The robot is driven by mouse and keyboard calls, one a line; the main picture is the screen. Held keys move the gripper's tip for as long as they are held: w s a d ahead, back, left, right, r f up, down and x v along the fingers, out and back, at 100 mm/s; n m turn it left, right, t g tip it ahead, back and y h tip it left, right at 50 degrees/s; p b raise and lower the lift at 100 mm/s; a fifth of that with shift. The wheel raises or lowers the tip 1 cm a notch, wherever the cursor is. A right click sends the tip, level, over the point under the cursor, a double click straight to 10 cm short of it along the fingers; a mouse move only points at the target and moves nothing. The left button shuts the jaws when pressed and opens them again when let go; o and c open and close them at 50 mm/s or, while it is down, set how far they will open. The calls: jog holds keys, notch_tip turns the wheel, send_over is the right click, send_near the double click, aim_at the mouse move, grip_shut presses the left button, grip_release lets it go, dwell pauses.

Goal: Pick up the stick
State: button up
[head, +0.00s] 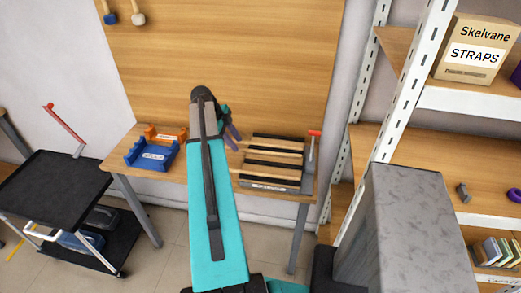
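Several long, thin sticks (273,153), pale wood with dark strips between them, lie side by side in a low tray (268,187) on the wooden bench. The tray has a pale label on its front. I cannot tell which stick is meant. My arm crosses the middle of the view and hides part of the bench. At its far end, what seems to be my gripper (232,133) shows as small purplish prongs left of the sticks' far ends. It is partly behind my arm and too small to tell open from shut. No stick is seen in it.
A blue bin (152,155) and an orange one (165,133) stand on the bench left of my arm. A red-topped upright tool (312,147) is at the tray's right edge. A black cart (60,182) stands left; shelving with a STRAPS box (476,50) stands right.

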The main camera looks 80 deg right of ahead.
aim_at(252, 151)
jog(key=shift+p+x, duration=0.4)
jog(key=shift+x, duration=1)
grip_shut()
